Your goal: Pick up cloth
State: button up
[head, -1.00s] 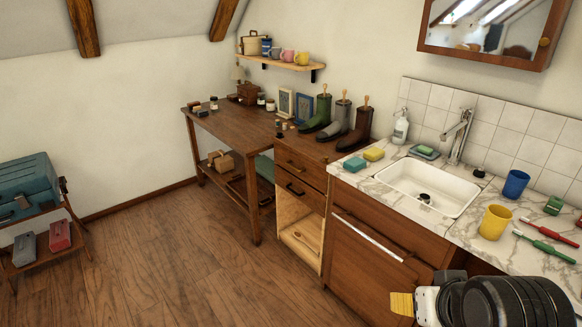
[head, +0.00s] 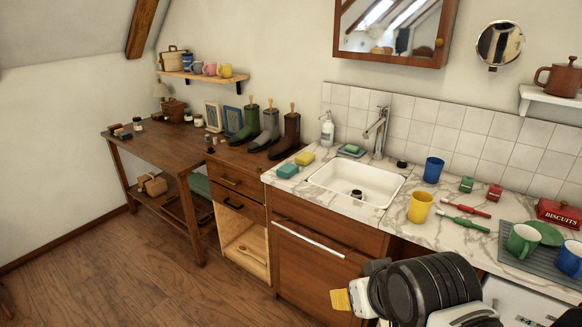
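I cannot make out a cloth for certain in the head view. My gripper (head: 341,301) is at the bottom, in front of the sink cabinet; a yellow pad shows at its end. The dark and white arm behind it hides part of the cabinet and floor.
The marble counter (head: 402,236) holds a white sink (head: 340,186), yellow cup (head: 420,207), blue cup (head: 433,170), sponges and brushes. A wooden table (head: 160,143) stands at left. The left floor is clear.

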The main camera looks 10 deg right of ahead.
aim_at(289, 170)
jog(key=i+j+u, duration=0.1)
jog(key=i, duration=0.85)
jog(key=i+j+u, duration=0.1)
jog(key=i, duration=0.9)
